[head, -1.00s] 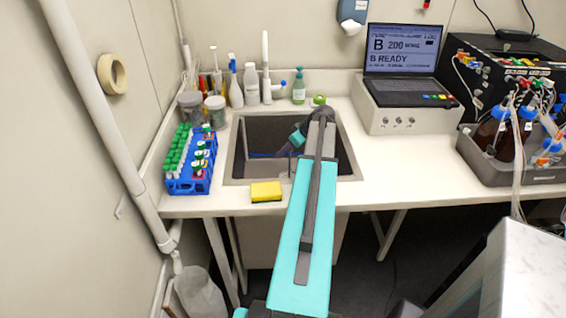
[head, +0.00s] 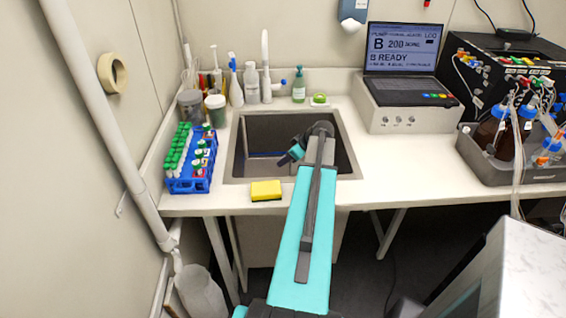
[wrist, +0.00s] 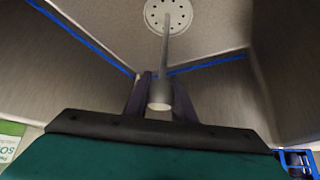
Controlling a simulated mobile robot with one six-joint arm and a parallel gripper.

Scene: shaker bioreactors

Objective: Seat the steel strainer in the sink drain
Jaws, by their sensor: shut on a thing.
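The steel strainer (wrist: 178,24) is a pale round disc with small holes and a long thin stem, seen at the top of the wrist view. My gripper (wrist: 159,90) is shut on the near end of the stem, with a dark finger on each side. In the head view my gripper is inside the grey sink basin (head: 253,133), partly hidden by my arm. The strainer is not visible there. The drain opening is not visible in either view, so I cannot tell whether the disc touches it.
A blue line (wrist: 85,37) runs along the basin walls. A yellow sponge (head: 266,190) lies at the sink's front edge. A blue tube rack (head: 190,183) stands left, bottles (head: 252,85) and a tap (head: 265,50) behind. The counter to the right (head: 400,155) is clear.

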